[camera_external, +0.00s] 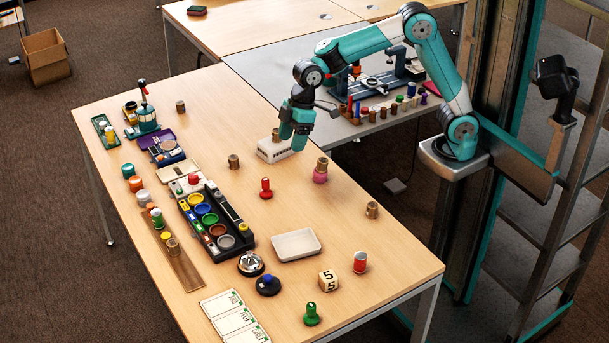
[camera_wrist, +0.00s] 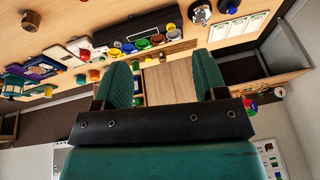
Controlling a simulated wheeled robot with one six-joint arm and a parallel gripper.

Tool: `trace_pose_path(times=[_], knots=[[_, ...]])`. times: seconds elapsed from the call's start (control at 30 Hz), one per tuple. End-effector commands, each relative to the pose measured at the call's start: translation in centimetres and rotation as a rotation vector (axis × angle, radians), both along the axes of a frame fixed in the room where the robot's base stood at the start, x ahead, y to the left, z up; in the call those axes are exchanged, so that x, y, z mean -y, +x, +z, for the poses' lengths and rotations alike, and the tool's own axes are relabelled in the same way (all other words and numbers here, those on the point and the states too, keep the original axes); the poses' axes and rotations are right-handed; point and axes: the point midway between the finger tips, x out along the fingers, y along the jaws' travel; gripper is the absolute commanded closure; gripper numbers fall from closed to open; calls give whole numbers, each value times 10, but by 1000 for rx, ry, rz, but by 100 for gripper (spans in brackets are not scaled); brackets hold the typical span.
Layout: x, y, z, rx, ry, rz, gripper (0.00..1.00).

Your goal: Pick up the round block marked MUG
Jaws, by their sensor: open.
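Several small brown round blocks stand on the wooden table, and no lettering on them is readable, so I cannot tell which one is marked MUG. One round block (camera_external: 181,107) is at the far left, one round block (camera_external: 234,162) near the middle, and one round block (camera_external: 372,210) at the right. Another round block (camera_external: 276,136) sits on a white box, and one round block (camera_external: 322,163) is on a pink object. My gripper (camera_external: 296,143) is open, above the table beside the white box. In the wrist view its fingers (camera_wrist: 164,85) are apart with nothing between them.
A black tray with coloured round cups (camera_external: 249,238) lies mid-table. A white tray (camera_external: 296,258), a bell (camera_external: 251,263), a red peg (camera_external: 265,188), a numbered cube (camera_external: 328,281) and a red can (camera_external: 360,262) stand nearby. The table right of the red peg has free room.

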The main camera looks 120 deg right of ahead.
Motion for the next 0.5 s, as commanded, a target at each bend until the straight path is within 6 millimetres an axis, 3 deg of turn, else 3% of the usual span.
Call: trace_pose_path(times=[0.03, 0.1, 0.2, 0.33, 0.5], knots=[[62, 9, -25, 5, -19, -97, 35], [130, 12, -43, 15, -48, -199, 35], [205, 3, -65, 24, -80, -310, 35], [260, -11, -80, 30, -106, -391, 35], [279, -13, -96, 30, -114, -416, 35]])
